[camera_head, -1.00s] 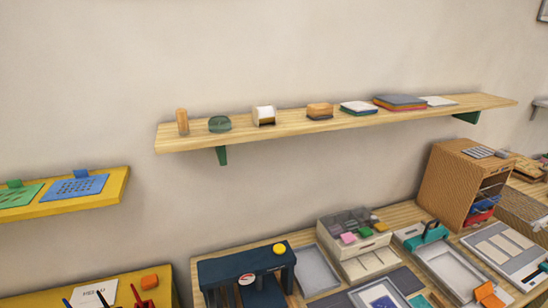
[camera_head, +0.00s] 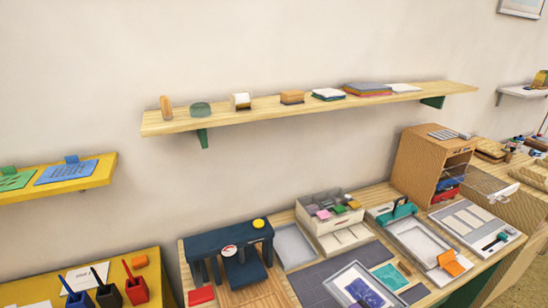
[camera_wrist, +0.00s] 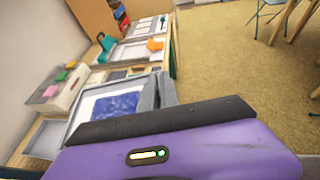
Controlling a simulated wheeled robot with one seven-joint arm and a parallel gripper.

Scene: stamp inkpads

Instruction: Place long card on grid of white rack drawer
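A white rack (camera_head: 312,222) stands on the wooden table in the head view, with small coloured blocks on top. Its drawer (camera_head: 349,240) is pulled out at the front and shows pale divided sections. The rack also shows at the left of the wrist view (camera_wrist: 50,98). I cannot tell which piece is the long card; pale flat strips lie on a grey tray (camera_head: 493,243) at the right. My gripper is not in the head view.
A dark blue press (camera_head: 228,240) stands left of the rack. A framed blue print (camera_head: 362,290) lies in front, and a tray with a teal handle (camera_head: 415,238) lies right. A wooden cabinet (camera_head: 410,165) stands behind. A wall shelf (camera_head: 300,106) runs above. Floor (camera_wrist: 225,60) is open.

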